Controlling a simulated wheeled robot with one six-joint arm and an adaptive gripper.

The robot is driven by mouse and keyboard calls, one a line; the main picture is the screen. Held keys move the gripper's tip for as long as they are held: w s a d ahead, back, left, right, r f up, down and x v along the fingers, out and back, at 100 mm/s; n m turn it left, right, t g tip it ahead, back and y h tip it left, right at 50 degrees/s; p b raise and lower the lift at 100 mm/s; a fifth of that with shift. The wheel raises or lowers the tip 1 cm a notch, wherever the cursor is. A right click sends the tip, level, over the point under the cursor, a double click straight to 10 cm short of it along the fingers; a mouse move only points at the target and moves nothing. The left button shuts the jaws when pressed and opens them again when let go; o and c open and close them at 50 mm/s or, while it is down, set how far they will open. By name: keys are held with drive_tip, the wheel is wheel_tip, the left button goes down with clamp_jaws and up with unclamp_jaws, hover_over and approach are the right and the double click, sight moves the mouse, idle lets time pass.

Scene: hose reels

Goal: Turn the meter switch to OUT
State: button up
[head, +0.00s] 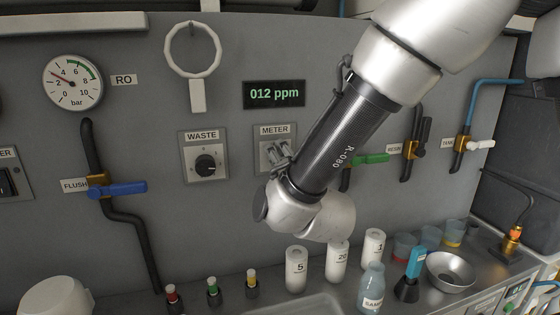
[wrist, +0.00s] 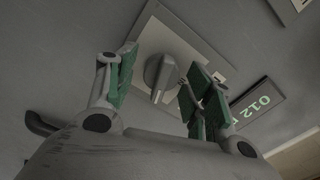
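The meter switch (wrist: 161,75) is a grey knob with a raised grip on a pale square plate, seen in the wrist view. In the head view its plate (head: 265,130), labelled METER, is mostly covered by my gripper (head: 277,153), and the knob cannot be made out. In the wrist view my gripper's green-padded fingers are apart, one on each side of the knob. No clear contact with the knob shows. The switch's position marks cannot be read. The meter display (head: 274,94) above the plate reads 012 ppm; part of it shows in the wrist view (wrist: 257,103).
The WASTE knob (head: 206,164) is just left of the meter plate. A green valve handle (head: 371,159) is close to the right of my wrist. A blue FLUSH handle (head: 118,189) is at left. Several bottles, including a white one (head: 297,270), stand on the counter below.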

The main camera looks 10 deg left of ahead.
drive_tip(key=v, duration=1.2)
